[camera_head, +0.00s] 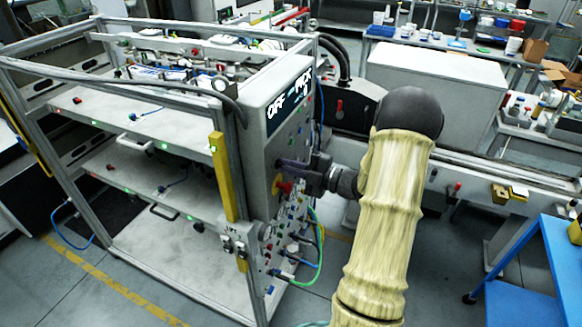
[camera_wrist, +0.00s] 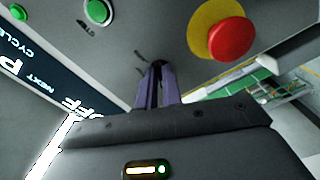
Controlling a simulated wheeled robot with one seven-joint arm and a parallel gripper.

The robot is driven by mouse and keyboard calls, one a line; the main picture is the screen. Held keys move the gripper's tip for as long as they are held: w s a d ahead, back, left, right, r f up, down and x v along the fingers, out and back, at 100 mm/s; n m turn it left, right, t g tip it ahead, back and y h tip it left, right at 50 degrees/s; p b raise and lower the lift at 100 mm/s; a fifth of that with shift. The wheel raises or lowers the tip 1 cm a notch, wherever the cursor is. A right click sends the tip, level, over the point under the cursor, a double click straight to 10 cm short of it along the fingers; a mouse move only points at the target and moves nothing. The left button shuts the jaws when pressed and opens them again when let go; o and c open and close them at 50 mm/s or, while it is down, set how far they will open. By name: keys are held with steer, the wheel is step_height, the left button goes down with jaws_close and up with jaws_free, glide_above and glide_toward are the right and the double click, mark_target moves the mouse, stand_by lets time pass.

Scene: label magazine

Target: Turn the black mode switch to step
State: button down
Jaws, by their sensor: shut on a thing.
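The black mode switch (camera_wrist: 157,64) is on the grey control panel, mostly hidden between my fingertips in the wrist view. Short dark label marks lie beside it on the panel, too small to read, so I cannot tell which position it points to. My gripper (camera_wrist: 159,76) has purple fingers shut on the switch. In the head view my gripper (camera_head: 281,165) reaches the panel face (camera_head: 262,150) from the right, and the switch itself is hidden there.
A red emergency button on a yellow base (camera_wrist: 231,38) sits close to the right of my fingers in the wrist view. A green button (camera_wrist: 98,11) and a lit display (camera_wrist: 38,80) are to the left. Hoses (camera_head: 318,245) hang below the panel in the head view.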

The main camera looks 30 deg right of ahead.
steer(key=shift+m, duration=0.4)
steer(key=m, duration=0.3)
steer(key=shift+f+m+b, duration=0.1)
steer(key=shift+m+b, duration=0.2)
steer(key=shift+b, duration=0.1)
steer(key=m+p, duration=0.1)
steer(key=m, duration=0.4)
steer(key=shift+s+a+m, duration=0.1)
steer(key=shift+m, duration=0.2)
steer(key=m+p, duration=0.2)
steer(key=m, duration=0.2)
steer(key=shift+s+m+p, duration=0.1)
steer(key=shift+m+p, duration=0.7)
steer(key=shift+m, duration=1)
steer(key=c, duration=1.6)
jaws_free()
steer(key=shift+o, duration=0.2)
